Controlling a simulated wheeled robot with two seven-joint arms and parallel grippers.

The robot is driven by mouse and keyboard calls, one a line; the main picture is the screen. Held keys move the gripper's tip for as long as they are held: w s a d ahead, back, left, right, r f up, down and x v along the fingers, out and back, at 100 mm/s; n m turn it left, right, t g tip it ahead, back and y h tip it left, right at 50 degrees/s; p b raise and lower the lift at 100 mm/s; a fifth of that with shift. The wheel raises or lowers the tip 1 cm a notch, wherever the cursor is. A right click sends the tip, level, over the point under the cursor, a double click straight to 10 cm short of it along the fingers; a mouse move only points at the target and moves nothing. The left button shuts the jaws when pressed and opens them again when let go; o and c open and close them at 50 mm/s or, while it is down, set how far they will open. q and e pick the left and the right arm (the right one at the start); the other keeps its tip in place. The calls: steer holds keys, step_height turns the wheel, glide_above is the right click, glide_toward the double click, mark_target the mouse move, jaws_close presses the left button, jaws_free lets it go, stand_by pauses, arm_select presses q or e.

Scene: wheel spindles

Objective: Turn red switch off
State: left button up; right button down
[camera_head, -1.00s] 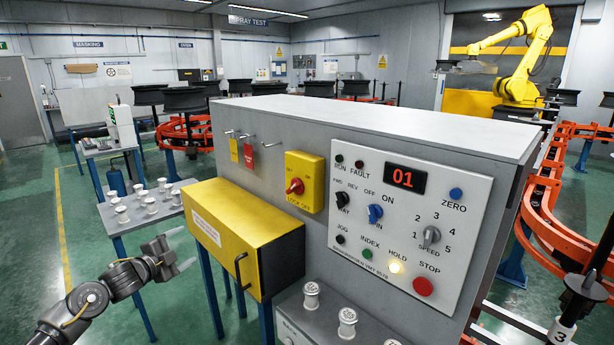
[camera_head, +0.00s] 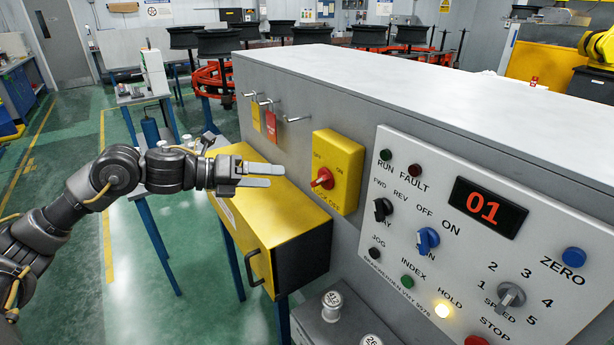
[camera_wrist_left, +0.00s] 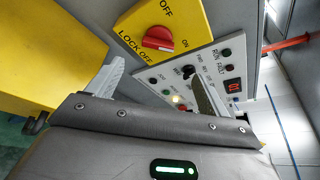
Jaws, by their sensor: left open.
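The red switch (camera_head: 322,179) is a rotary knob on a yellow plate (camera_head: 346,160) marked OFF, ON and LOCK OFF, fixed to the grey cabinet's front. In the left wrist view the red switch (camera_wrist_left: 158,38) shows ahead, beyond the fingertips, on its yellow plate (camera_wrist_left: 190,14). My left gripper (camera_head: 283,176) is open and empty, to the left of the switch and apart from it, above the yellow box. In the left wrist view its two fingers (camera_wrist_left: 155,85) are spread wide. My right gripper is out of view.
A yellow box (camera_head: 280,215) with a black handle juts from the cabinet below the switch. Hooks with a red tag (camera_head: 271,127) are to its left. A control panel (camera_head: 460,215) with knobs, buttons and a red 01 display is to the right.

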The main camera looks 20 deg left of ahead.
mark_target(322, 180)
arm_select(q)
steer(key=p+x, duration=0.4)
steer(key=x, duration=0.7)
steer(key=shift+w+f+p, duration=0.15)
steer(key=shift+w+p, duration=0.15)
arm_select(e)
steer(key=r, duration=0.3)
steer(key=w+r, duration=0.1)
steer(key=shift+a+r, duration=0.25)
arm_select(q)
steer(key=shift+d, duration=0.1)
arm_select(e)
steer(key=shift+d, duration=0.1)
